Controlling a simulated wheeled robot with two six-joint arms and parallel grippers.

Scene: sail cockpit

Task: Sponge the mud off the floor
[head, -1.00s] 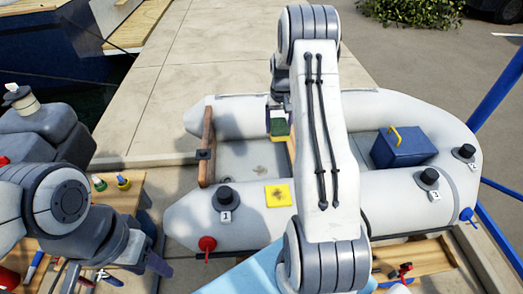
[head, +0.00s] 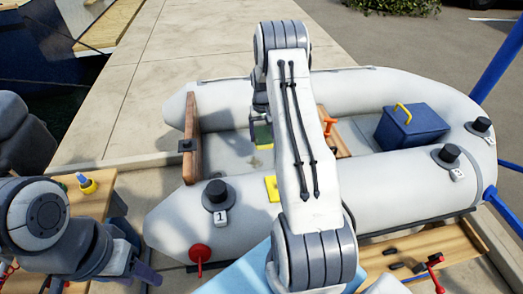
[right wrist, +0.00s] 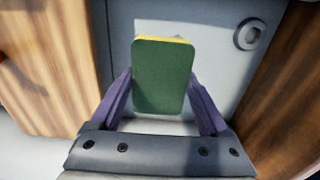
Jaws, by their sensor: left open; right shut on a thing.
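The sponge, green on one face and yellow on the other, is in my right gripper (right wrist: 164,92), whose purple fingers close on its two sides. In the head view the sponge (head: 262,134) is low inside the inflatable boat, partly behind my right arm. The boat's grey floor (head: 222,152) lies under it; I cannot tell whether the sponge touches it. A faint dark mud smudge (head: 254,161) shows on the floor close to the sponge. My left gripper (head: 147,272) is open, outside the boat at lower left, partly hidden by its arm.
A wooden board (head: 191,140) crosses the boat's left end; a wooden seat (head: 337,140) lies right of the sponge. A blue box (head: 410,122) sits in the bow. The near tube (head: 390,196) carries black fittings and a yellow patch (head: 271,188). Wooden benches stand in front.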

